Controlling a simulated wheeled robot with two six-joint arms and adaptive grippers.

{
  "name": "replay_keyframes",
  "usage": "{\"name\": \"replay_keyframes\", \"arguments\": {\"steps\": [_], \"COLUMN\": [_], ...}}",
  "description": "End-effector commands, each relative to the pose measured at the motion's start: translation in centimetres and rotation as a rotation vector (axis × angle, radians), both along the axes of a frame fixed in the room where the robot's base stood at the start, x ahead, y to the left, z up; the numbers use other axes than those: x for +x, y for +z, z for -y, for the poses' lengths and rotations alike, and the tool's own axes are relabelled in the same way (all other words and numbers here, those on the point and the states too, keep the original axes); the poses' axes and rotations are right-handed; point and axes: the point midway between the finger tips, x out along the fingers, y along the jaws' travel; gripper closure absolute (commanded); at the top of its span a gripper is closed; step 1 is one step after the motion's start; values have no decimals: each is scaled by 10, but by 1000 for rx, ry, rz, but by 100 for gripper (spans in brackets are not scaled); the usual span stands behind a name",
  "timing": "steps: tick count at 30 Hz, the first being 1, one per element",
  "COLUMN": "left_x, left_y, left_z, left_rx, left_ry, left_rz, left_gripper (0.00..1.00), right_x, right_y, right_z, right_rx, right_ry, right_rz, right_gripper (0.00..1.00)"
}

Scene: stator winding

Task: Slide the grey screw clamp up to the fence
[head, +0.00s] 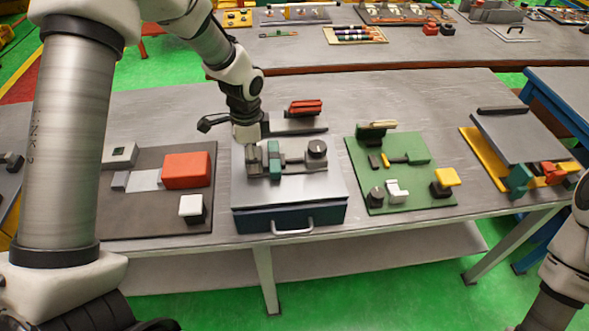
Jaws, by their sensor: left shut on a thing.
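A grey screw clamp (293,160) with a dark round knob (317,148) lies on the light grey top of a teal drawer box (290,217). A dark green block (274,152) stands at the clamp's left part. My left gripper (262,165) reaches down from above at the clamp's left end and is shut on it; its fingertips are small and partly hidden. A dark upright bar (300,131), which looks like the fence, stands behind the clamp, with a visible gap at the knob side. My right gripper is out of view; only part of the right arm shows.
A dark mat (150,219) with a red block (187,170) lies left of the box. A green board (400,200) with small parts lies to the right. A tilted grey panel (520,135) on a yellow base stands farther right. Red pieces (305,107) sit behind the bar.

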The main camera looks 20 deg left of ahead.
Motion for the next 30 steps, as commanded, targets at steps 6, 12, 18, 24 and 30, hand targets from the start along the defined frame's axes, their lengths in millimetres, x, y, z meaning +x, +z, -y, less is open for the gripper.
{"name": "replay_keyframes", "arguments": {"steps": [6,12,18,24,30], "left_x": [8,14,18,18,17], "left_y": [0,0,-1,0,0], "left_z": [-5,-10,-12,-12,-12], "left_rx": [0,0,0,0,0], "left_ry": [1,1,0,0,0], "left_rz": [0,0,0,0,0], "left_gripper": [88,88,21,21,21], "right_x": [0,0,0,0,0], "right_y": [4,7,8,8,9], "right_z": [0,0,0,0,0], "right_rx": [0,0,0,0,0], "right_ry": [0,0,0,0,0], "right_rz": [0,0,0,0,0], "right_gripper": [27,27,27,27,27]}}
